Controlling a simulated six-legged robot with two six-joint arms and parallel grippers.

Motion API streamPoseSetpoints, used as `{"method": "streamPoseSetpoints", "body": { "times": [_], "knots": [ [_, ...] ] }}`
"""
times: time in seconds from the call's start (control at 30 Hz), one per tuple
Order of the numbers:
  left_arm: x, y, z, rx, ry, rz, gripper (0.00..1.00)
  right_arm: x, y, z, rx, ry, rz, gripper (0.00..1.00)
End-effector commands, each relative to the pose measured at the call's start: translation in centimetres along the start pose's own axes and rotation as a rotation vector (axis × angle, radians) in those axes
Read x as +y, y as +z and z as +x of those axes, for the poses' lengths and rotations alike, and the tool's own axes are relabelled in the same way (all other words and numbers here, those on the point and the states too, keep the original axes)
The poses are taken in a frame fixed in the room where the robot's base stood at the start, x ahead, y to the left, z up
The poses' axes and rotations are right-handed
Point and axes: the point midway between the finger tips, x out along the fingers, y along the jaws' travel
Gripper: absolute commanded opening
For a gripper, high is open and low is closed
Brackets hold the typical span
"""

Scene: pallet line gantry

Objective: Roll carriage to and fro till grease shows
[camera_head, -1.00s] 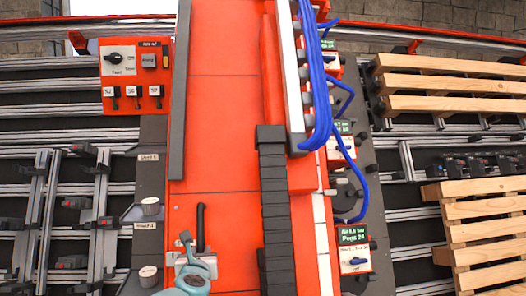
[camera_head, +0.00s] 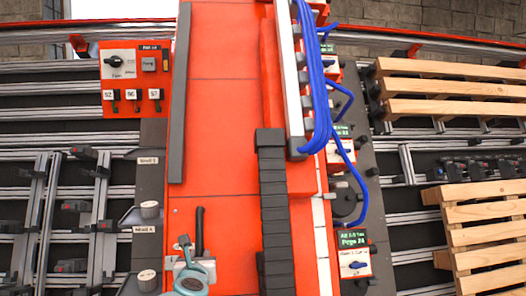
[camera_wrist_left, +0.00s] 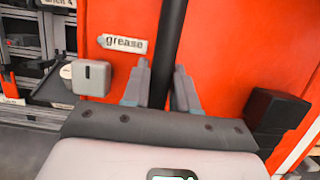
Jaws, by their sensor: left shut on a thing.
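The orange carriage (camera_head: 225,130) runs up the middle of the head view. A black upright handle bar (camera_head: 199,228) stands on its lower part. My left gripper (camera_head: 194,257) is at the bottom of this bar. In the left wrist view, the two grey fingers of my left gripper (camera_wrist_left: 160,90) sit on either side of the black bar (camera_wrist_left: 170,45), shut on it. A white "grease" label (camera_wrist_left: 123,43) is on the orange face to the left of the bar. I cannot make out any grease. My right gripper is not in view.
A dark cable chain (camera_head: 273,205) and blue hoses (camera_head: 318,85) run along the carriage's right side. A red control panel (camera_head: 134,80) stands at the left. Wooden pallets (camera_head: 450,85) lie at the right. Grey rails (camera_head: 45,215) lie on both sides.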

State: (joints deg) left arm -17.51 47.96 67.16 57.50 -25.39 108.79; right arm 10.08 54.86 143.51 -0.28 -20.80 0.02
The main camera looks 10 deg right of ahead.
Motion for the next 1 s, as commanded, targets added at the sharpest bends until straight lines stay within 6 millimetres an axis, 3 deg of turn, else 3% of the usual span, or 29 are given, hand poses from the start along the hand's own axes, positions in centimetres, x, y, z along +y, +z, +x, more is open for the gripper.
{"method": "streamPoseSetpoints", "body": {
  "times": [0.17, 1.0],
  "knots": [
    [0.2, 0.4, -0.1, -0.008, -0.009, 0.001, 0.00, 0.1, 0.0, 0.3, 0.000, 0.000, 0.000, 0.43],
    [6.0, 0.4, 0.0, -0.010, 0.014, -0.003, 0.00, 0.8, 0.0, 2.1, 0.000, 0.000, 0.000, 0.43]
  ]
}}
